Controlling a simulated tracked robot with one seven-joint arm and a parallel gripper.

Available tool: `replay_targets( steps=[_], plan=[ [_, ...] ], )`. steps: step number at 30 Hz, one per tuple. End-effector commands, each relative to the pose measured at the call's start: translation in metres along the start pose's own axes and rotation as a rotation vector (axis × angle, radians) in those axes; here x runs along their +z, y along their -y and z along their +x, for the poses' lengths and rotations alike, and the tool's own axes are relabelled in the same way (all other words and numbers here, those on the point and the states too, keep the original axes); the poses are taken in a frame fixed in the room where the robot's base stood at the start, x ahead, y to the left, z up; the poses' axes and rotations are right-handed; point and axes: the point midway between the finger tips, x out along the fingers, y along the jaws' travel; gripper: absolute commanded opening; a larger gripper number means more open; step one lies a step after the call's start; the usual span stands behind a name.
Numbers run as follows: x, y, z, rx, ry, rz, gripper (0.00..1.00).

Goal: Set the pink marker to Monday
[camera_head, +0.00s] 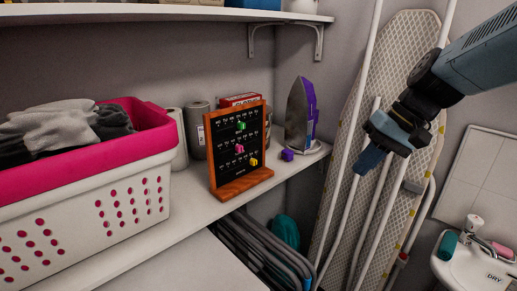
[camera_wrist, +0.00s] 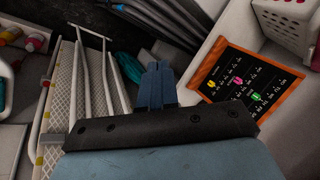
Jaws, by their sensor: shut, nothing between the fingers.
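A black calendar board (camera_head: 224,155) in an orange-brown wooden frame stands on the white shelf, with rows of small white labels. The pink marker (camera_head: 239,149) sits on its middle row, near the centre. A green marker (camera_head: 241,126) is on the row above and a yellow marker (camera_head: 253,162) on the row below. The labels are too small to read. In the wrist view the board (camera_wrist: 262,62) is at the right, with the pink marker (camera_wrist: 238,81) between the yellow and green ones. My gripper (camera_head: 364,166) is shut and empty, in the air right of the board; its fingers show (camera_wrist: 158,72) in the wrist view.
A purple block (camera_head: 287,155) and an upright purple iron (camera_head: 301,112) are right of the board. A pink-and-white laundry basket (camera_head: 95,210) stands left, with cans (camera_head: 197,130) behind. An ironing board (camera_head: 400,70) leans behind my gripper.

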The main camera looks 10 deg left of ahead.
Motion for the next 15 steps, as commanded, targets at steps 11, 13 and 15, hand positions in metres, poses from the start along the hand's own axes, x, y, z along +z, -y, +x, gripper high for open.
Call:
replay_targets(
  steps=[11,13,15],
  plan=[
    [-0.073,0.038,0.044,-0.336,0.142,-0.002,0.00],
    [-0.087,0.045,0.052,-0.400,0.157,-0.002,0.00],
    [-0.102,0.050,0.060,-0.465,0.168,-0.001,0.00]
  ],
)
